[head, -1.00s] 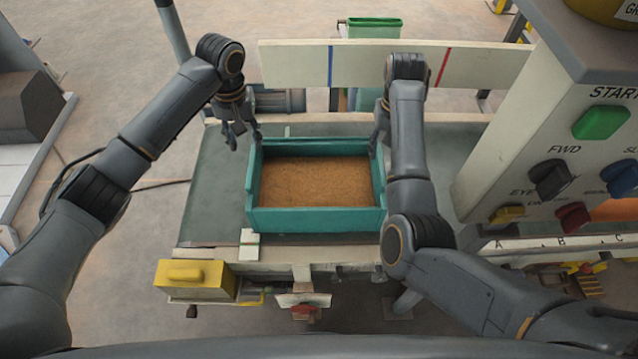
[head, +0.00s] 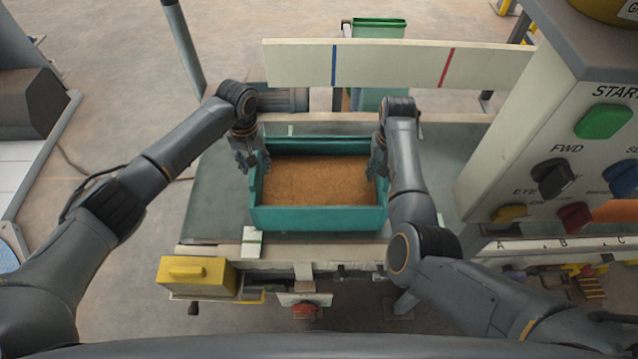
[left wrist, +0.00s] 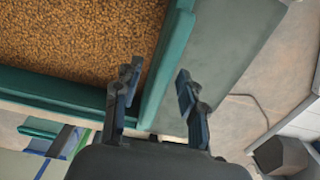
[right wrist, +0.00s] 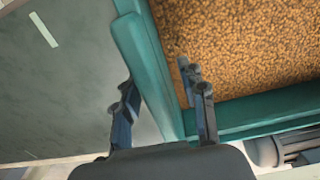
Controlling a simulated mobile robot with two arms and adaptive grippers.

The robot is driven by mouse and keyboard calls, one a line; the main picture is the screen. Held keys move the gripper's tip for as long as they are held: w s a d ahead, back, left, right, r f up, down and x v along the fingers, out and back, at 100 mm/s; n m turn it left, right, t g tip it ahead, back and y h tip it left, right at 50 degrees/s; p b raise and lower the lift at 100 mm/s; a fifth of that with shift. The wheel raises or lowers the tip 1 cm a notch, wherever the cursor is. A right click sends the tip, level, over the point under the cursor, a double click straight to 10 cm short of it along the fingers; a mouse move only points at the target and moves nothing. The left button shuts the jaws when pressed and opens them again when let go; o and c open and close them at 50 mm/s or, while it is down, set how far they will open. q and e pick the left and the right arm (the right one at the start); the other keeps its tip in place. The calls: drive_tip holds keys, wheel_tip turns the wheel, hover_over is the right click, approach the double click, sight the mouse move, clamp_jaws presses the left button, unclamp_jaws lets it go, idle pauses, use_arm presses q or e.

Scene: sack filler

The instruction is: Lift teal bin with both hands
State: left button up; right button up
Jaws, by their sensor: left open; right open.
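The teal bin (head: 318,218) sits on the grey table, filled with brown grain (head: 318,181). My left gripper (head: 252,162) is open at the bin's left wall, near its far corner. In the left wrist view its fingers (left wrist: 158,92) straddle the teal wall (left wrist: 165,75), one over the grain and one outside. My right gripper (head: 377,160) is at the right wall, partly hidden by my arm. In the right wrist view its open fingers (right wrist: 157,92) straddle that wall (right wrist: 150,65), one over the grain. I cannot tell whether any finger touches the wall.
A pale board (head: 395,64) with blue and red marks stands behind the table. A control panel (head: 560,130) with a green button rises at the right. A yellow box (head: 197,277) is at the table's front left. A green container (head: 378,28) stands beyond the board.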

use_arm(q)
drive_tip(key=shift+f, duration=1.8)
use_arm(e)
drive_tip(key=shift+f, duration=1.75)
use_arm(q)
drive_tip(key=shift+c, duration=0.6)
use_arm(e)
drive_tip(key=shift+c, duration=0.6)
use_arm(q)
clamp_jaws()
use_arm(e)
clamp_jaws()
use_arm(q)
drive_tip(key=shift+r, duration=0.1)
